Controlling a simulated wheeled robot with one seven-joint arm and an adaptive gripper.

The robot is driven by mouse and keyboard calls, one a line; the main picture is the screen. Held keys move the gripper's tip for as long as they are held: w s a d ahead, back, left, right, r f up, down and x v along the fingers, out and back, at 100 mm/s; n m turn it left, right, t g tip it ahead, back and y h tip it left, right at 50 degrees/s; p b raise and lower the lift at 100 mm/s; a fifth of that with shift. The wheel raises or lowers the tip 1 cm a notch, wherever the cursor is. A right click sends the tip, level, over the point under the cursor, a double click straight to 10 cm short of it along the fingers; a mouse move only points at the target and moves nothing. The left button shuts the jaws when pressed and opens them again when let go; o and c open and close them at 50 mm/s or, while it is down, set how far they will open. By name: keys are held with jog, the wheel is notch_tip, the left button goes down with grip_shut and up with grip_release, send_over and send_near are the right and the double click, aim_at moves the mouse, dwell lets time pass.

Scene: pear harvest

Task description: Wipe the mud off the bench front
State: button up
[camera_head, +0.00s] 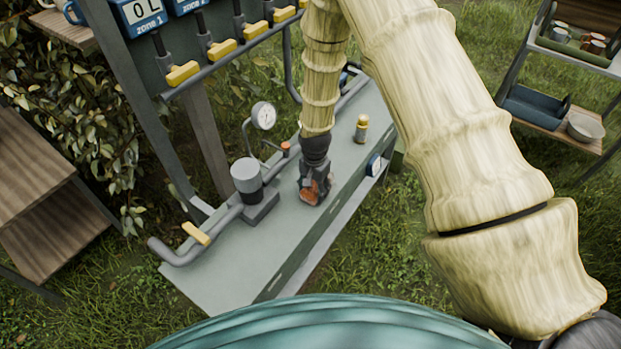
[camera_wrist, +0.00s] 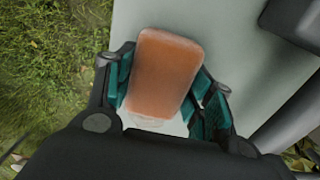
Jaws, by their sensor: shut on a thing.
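My gripper (camera_head: 314,186) is shut on an orange-brown sponge (camera_wrist: 163,72), its teal finger pads on either side of it. In the head view the sponge (camera_head: 309,194) shows partly between the dark fingers. The gripper points down over the grey-green bench (camera_head: 215,262), close to its front long edge. I cannot tell whether the sponge touches the bench. The bench front (camera_head: 299,272) is seen at a steep slant, and I cannot make out any mud on it.
A pump (camera_head: 247,177) and a pressure gauge (camera_head: 263,115) stand left of my gripper. A small brass-topped cylinder (camera_head: 361,129) stands to its right. Yellow-handled valves (camera_head: 222,50) hang behind. A shelf (camera_head: 560,135) stands at right. Grass before the bench is open.

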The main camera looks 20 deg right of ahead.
jog(key=shift+s+a+f, duration=0.1)
jog(key=shift+s+a, duration=0.4)
jog(key=shift+a, duration=0.15)
notch_tip(320, 180, up, 4)
jog(key=shift+s+a+r+p, duration=0.1)
jog(key=shift+a+p, duration=0.05)
jog(key=shift+p, duration=0.9)
jog(key=shift+r+p, duration=1.3)
jog(key=shift+r, duration=0.95)
